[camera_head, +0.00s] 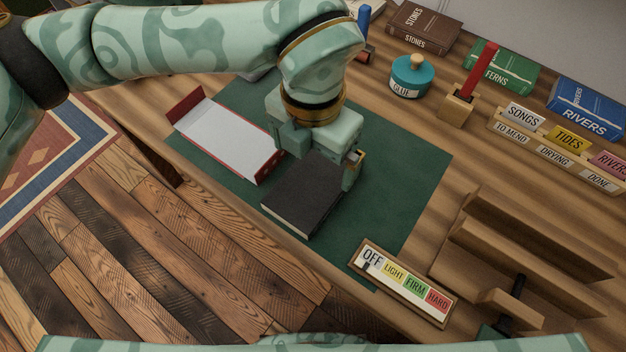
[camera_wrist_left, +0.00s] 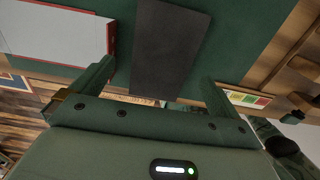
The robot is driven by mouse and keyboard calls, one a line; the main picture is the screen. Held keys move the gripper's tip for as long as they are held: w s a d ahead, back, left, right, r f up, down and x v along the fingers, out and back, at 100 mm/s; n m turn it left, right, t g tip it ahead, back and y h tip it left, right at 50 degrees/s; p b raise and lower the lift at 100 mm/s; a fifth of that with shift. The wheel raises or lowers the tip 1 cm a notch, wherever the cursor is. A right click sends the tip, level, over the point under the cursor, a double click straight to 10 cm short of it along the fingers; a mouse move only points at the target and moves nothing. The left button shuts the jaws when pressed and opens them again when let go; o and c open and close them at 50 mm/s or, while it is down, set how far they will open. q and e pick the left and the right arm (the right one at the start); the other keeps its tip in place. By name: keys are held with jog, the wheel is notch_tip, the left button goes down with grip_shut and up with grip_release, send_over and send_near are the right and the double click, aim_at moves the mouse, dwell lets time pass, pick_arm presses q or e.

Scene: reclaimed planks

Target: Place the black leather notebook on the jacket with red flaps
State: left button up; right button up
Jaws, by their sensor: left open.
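The black notebook (camera_head: 305,196) lies flat on the green mat near the table's front edge, its upper part hidden by my left gripper. My left gripper (camera_head: 318,170) is open above it. In the left wrist view the notebook (camera_wrist_left: 170,45) shows between the two spread fingers (camera_wrist_left: 155,85), apart from both. The jacket with red flaps (camera_head: 227,135) lies open on the mat to the left of the notebook, its pale inside facing up. It also shows at the upper left in the left wrist view (camera_wrist_left: 60,30). My right gripper is not in view.
The green mat (camera_head: 405,190) is bare right of the notebook. A dial strip reading OFF, LIGHT, FIRM, HARD (camera_head: 405,283) and a wooden rack (camera_head: 530,250) stand at the right. A glue pot (camera_head: 410,78), books (camera_head: 504,68) and a card holder (camera_head: 550,142) stand behind.

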aim_at(313, 182)
pick_arm(q)
jog(key=shift+f, duration=0.4)
jog(key=f+b, duration=0.1)
jog(key=f, duration=0.1)
jog(key=f+b, duration=0.1)
jog(key=f, duration=0.1)
jog(key=shift+s+b, duration=0.35)
jog(key=shift+s, duration=0.05)
jog(key=shift+w+f, duration=0.1)
jog(key=shift+f, duration=0.25)
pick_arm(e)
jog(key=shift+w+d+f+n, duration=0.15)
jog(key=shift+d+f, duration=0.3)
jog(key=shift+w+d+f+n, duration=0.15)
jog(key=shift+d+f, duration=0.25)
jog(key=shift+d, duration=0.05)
pick_arm(q)
jog(key=shift+r, duration=0.1)
jog(key=c, duration=1.1)
jog(key=shift+o, duration=0.2)
